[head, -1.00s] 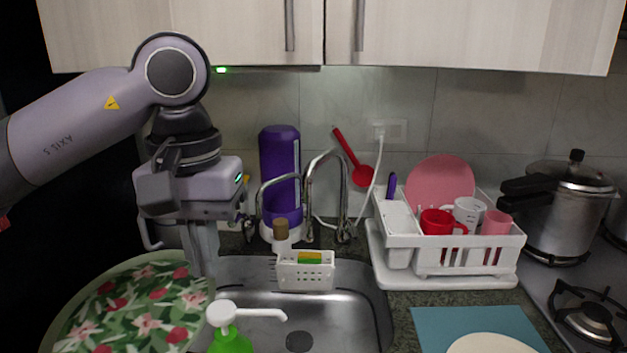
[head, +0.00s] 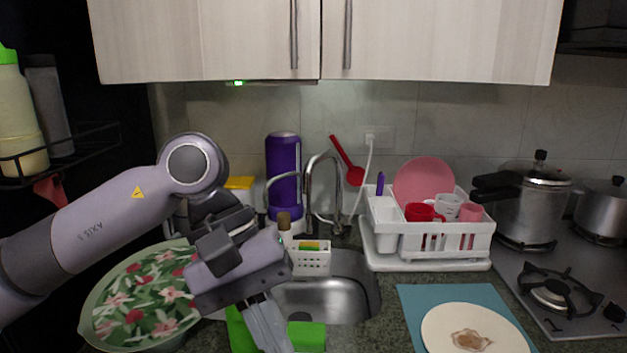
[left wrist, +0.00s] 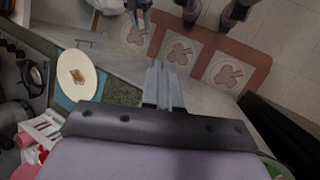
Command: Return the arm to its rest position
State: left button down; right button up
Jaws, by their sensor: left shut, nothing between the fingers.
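My left arm comes in from the left in the head view. Its gripper (head: 270,335) points down in front of the sink, over the near counter edge. The fingers are together with nothing between them, and they also show shut in the left wrist view (left wrist: 162,88). Green surfaces (head: 238,330) show on both sides of the fingers. They are partly hidden by the gripper, and I cannot tell whether they touch it.
The steel sink (head: 340,290), white dish rack (head: 440,245) and purple bottle (head: 283,165) stand behind. A plate (head: 450,330) on a blue mat (head: 415,297) is at right. Floor tiles (left wrist: 285,50) show in the wrist view.

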pick_arm(q)
jog(key=s+d+r+n+g+h, duration=0.1)
jog(key=s+d+n+g+h, duration=0.1)
jog(key=d+n+h, duration=0.35)
jog(key=s+d+r+n+g+h, duration=0.1)
jog(key=d+r+n+g+h, duration=0.15)
jog(key=n+h, duration=0.6)
jog(key=w+a+f+m+t+y, duration=0.35)
jog(key=f+m+t, duration=0.25)
jog(key=m+t, duration=0.4)
jog(key=w+a+f+m+t+y, duration=0.25)
jog(key=a+f+m+t, duration=0.25)
jog(key=f+m+t, duration=0.45)
jog(key=w+a+f+m+t+y, duration=0.25)
jog(key=w+a+m+t, duration=0.35)
jog(key=m, duration=0.6)
jog(key=s+a+f+n+g+y, duration=0.3)
jog(key=s+f+n, duration=0.4)
jog(key=f, duration=0.5)
jog(key=s+a+f+n+g+y, duration=0.4)
jog(key=s+a+f+n+y, duration=0.1)
jog(key=s+f, duration=0.5)
jog(key=shift+s+a+f+n, duration=0.25)
jog(key=shift+a+f+n, duration=0.6)
jog(key=shift+f, duration=0.1)
